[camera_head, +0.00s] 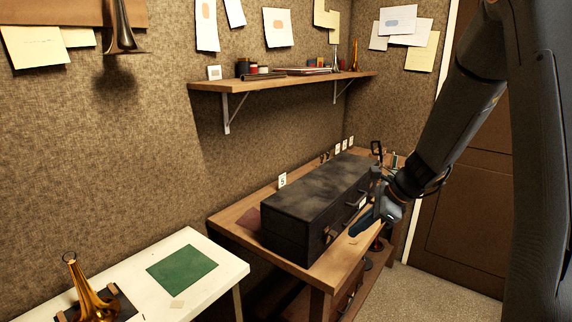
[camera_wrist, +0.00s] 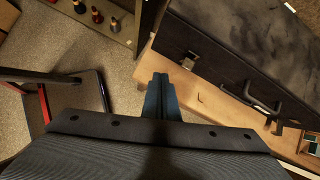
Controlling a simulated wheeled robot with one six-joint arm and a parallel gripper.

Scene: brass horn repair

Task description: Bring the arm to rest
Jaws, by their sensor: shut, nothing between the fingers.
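My gripper (camera_head: 362,226) is at the front edge of the wooden workbench, beside the front of a closed black case. Its fingers are shut together and empty. In the wrist view my gripper (camera_wrist: 161,82) points past the bench's edge, with the case at the upper right. My arm comes down from the upper right in the head view. The black case (camera_head: 310,205) lies on the bench, its handle and latches on the side facing my gripper. The case also shows in the wrist view (camera_wrist: 250,35).
The wooden workbench (camera_head: 238,217) stands against the wall under a shelf (camera_head: 285,82) with small items. A white table (camera_head: 215,291) at lower left holds a green mat (camera_head: 182,268) and a brass horn (camera_head: 92,300). A brown door (camera_head: 465,215) is at right, with open floor before it.

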